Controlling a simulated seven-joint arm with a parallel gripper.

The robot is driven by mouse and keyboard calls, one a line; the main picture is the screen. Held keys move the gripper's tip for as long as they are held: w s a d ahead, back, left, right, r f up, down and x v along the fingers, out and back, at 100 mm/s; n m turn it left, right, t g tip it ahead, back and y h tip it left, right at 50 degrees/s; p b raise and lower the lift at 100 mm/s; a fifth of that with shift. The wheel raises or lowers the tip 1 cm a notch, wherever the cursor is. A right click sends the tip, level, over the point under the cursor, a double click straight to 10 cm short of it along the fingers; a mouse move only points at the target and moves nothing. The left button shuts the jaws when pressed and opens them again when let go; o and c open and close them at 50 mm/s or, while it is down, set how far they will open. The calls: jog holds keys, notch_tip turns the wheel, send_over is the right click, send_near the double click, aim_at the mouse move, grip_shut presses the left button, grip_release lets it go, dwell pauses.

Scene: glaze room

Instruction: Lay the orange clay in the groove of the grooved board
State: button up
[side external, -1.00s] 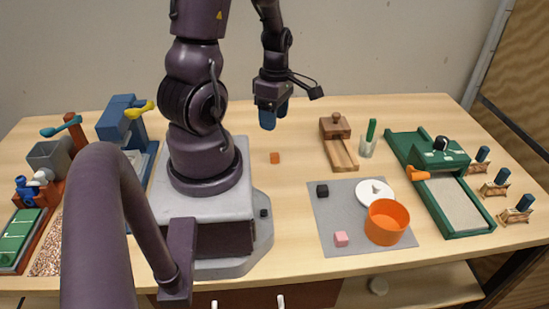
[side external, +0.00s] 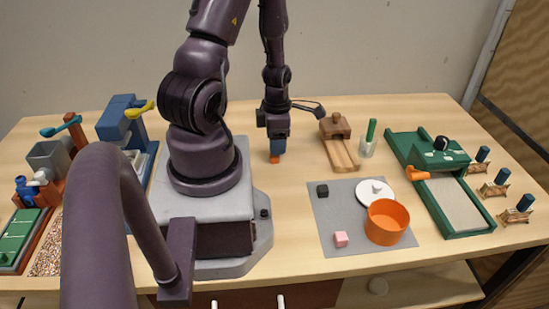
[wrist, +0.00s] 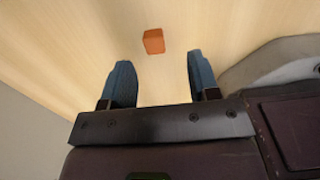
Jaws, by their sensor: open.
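The orange clay (side external: 275,160) is a small block on the bare table, to the right of my base. My gripper (side external: 277,150) is just above it, pointing down, with blue fingers. In the wrist view the clay (wrist: 153,41) lies ahead of and between the two open fingertips (wrist: 158,68), with nothing held. The grooved board (side external: 341,152) is a wooden board with a long groove and a brown block at its far end. It lies to the right of my gripper in the side view.
A glass with a green stick (side external: 369,138) stands close right of the board. A green tray machine (side external: 468,232) is further right.

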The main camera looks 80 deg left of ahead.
aim_at(274, 158)
jog(key=shift+w+a+f, duration=0.1)
jog(key=shift+a+f, duration=0.1)
jog(key=shift+f, duration=1.15)
jog(key=shift+a+f, duration=0.2)
jog(key=shift+f, duration=1.1)
grip_shut()
jog(key=shift+r, duration=0.1)
